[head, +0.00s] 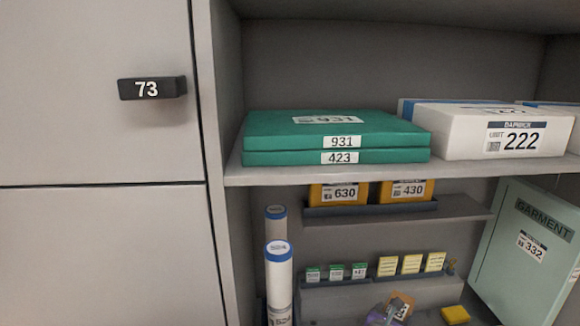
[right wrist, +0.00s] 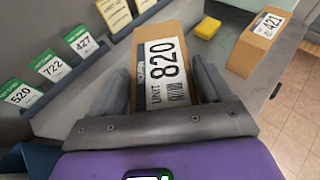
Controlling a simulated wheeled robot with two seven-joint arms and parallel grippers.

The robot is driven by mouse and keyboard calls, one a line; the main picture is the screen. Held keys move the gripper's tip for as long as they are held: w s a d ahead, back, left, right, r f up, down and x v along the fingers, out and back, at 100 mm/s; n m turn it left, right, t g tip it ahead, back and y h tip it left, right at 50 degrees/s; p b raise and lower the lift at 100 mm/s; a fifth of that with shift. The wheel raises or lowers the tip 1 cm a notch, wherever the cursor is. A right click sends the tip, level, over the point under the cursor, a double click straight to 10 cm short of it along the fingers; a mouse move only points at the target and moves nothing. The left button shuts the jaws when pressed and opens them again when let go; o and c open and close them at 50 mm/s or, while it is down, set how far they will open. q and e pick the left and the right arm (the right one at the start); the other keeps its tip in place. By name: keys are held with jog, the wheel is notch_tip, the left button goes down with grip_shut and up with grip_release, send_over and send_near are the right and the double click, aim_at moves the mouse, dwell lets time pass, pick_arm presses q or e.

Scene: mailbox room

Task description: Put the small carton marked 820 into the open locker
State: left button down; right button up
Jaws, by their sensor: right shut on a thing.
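The small carton marked 820 (right wrist: 160,42) is brown with a white label, and it sits between the two fingers of my right gripper (right wrist: 163,82) in the right wrist view. The gripper is shut on it. In the head view the carton (head: 402,304) shows small at the bottom edge, with part of my purple right gripper (head: 384,314) beside it, low over the bottom shelf. I cannot tell whether the carton touches the shelf. My left gripper is not in view. A closed grey locker door marked 73 (head: 90,90) is at left; no open locker shows.
Green boxes 931 and 423 (head: 335,135) and white box 222 (head: 490,135) lie on the upper shelf. White tubes (head: 279,275) stand at left below. A green garment box (head: 525,250) leans at right. Carton 421 (right wrist: 258,42) and a yellow block (right wrist: 207,28) are near my gripper.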

jog(key=s+a+r+n+t+y, duration=0.1)
jog(key=s+a+n+y, duration=0.2)
jog(key=a+y, duration=0.1)
jog(key=s+a+r+n+t+y, duration=0.1)
jog(key=s+a+r+n+y, duration=0.1)
jog(key=a, duration=0.5)
jog(key=s+n+y, duration=0.1)
jog(key=n+y, duration=0.1)
jog(key=shift+a+r+n+t, duration=0.2)
jog(key=shift+n+t, duration=0.1)
jog(key=shift+t, duration=0.1)
